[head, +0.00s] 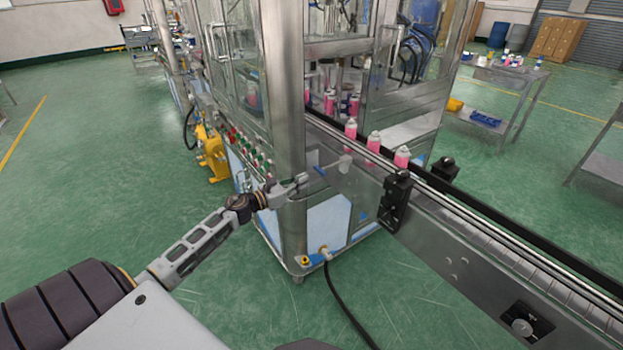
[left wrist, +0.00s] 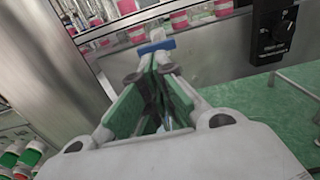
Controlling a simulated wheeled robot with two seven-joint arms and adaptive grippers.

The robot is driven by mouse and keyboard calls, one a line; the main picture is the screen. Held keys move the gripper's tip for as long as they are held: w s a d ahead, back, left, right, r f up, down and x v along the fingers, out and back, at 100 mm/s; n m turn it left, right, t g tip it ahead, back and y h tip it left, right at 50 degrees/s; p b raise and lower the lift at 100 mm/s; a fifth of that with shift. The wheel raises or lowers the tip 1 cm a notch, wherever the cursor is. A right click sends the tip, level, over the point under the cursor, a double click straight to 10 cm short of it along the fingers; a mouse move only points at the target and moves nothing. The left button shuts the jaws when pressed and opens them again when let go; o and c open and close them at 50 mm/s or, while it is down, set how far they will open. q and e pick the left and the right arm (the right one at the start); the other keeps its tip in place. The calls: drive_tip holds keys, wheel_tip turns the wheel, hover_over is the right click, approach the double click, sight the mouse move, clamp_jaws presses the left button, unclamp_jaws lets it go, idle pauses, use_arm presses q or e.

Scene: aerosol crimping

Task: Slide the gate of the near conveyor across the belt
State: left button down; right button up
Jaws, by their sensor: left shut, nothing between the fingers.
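The near conveyor (head: 465,262) runs from the machine cabinet to the lower right. On its near side wall a small gate piece with a blue bar (head: 319,171) and a pale block (head: 345,163) sticks out close to the cabinet post. In the left wrist view the blue bar (left wrist: 157,48) lies just beyond the fingertips. My left gripper (head: 303,179) is shut and empty, its tips close to the blue bar; I cannot tell whether they touch it. The green-padded fingers of my left gripper (left wrist: 150,72) converge in the left wrist view. My right gripper is out of view.
Pink cans with white tops (head: 374,142) stand in a row on the belt. A black sensor bracket (head: 396,200) is fixed to the conveyor wall right of the gate. The steel cabinet post (head: 285,100) stands left of it. A black cable (head: 340,300) lies on the floor.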

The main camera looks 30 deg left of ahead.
use_arm(q)
drive_tip(key=shift+x, duration=2.15)
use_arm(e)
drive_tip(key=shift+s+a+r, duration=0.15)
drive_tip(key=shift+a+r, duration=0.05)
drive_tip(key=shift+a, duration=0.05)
use_arm(q)
drive_tip(key=shift+d, duration=0.15)
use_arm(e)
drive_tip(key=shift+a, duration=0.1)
